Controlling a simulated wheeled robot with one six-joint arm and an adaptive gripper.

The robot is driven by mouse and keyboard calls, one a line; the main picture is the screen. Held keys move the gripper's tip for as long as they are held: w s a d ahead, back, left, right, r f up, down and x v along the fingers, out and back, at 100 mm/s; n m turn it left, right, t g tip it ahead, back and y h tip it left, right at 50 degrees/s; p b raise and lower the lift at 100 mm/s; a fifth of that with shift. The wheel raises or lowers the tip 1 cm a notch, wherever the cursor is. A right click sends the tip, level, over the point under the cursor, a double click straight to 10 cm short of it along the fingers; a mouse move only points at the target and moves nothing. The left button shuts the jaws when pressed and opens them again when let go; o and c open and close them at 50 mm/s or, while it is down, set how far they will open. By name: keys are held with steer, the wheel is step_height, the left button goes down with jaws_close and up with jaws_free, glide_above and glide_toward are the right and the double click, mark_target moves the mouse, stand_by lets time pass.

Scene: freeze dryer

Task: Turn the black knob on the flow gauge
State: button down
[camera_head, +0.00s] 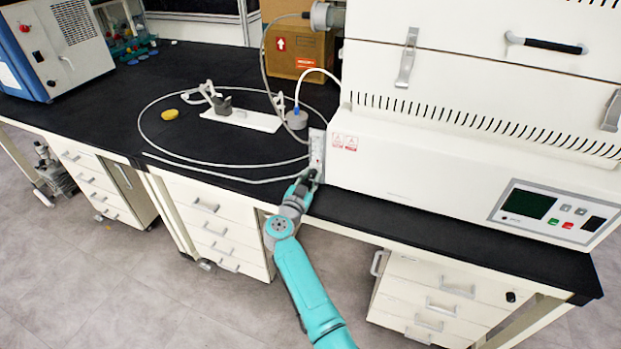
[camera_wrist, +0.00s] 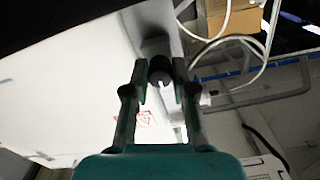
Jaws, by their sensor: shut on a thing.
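The flow gauge (camera_head: 316,148) is a narrow pale upright piece at the left end of the large white machine. In the wrist view, its black knob (camera_wrist: 160,72) sits between the two fingers of my gripper (camera_wrist: 160,76), which is shut on it. The knob's round face with a light notch shows between the fingertips. In the head view my gripper (camera_head: 311,176) reaches the gauge's lower part, and it hides the knob there.
The white machine (camera_head: 400,165) with a control panel (camera_head: 553,213) fills the right of the black bench (camera_head: 230,70). A pale hose (camera_head: 190,163) loops on the bench left of the gauge. A white plate with a clamp (camera_head: 240,117) and a cardboard box (camera_head: 290,40) stand behind.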

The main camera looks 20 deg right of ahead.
steer(key=shift+f+n, duration=0.1)
steer(key=shift+n, duration=0.3)
steer(key=c, duration=0.9)
jaws_free()
steer(key=shift+c, duration=0.2)
steer(key=v, duration=1.2)
